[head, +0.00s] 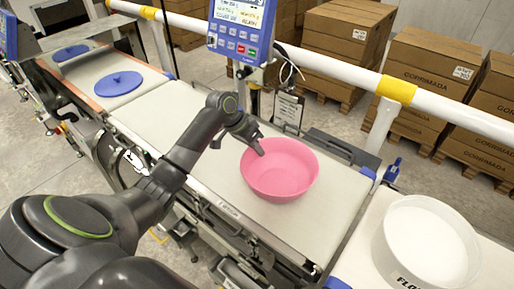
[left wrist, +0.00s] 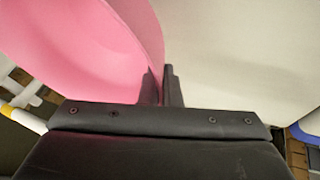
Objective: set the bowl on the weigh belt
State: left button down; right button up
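The pink bowl (head: 279,172) is upright over the pale weigh belt (head: 318,217) in the middle of the line. It looks level, and I cannot tell whether its base touches the belt. My left gripper (head: 258,150) is at the bowl's left rim in the head view. In the left wrist view, the two fingers (left wrist: 164,87) are close together with the edge of the bowl wall (left wrist: 100,50) between them, so the gripper looks shut on the rim. The pale belt also shows in the left wrist view (left wrist: 240,60). My right gripper is not in view.
A white tub (head: 425,245) stands on the belt at right. A blue lid (head: 118,83) lies on the belt at left. A display panel (head: 241,28) and a white-yellow rail (head: 340,68) run behind. Stacked cartons (head: 428,72) stand beyond the rail.

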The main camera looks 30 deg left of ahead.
pick_arm(q)
jog(key=c, duration=1.6)
grip_release()
jog(key=shift+c, duration=0.2)
jog(key=shift+r, duration=0.1)
jog(key=b+v, duration=0.1)
jog(key=v, duration=1.1)
jog(key=shift+b, duration=0.4)
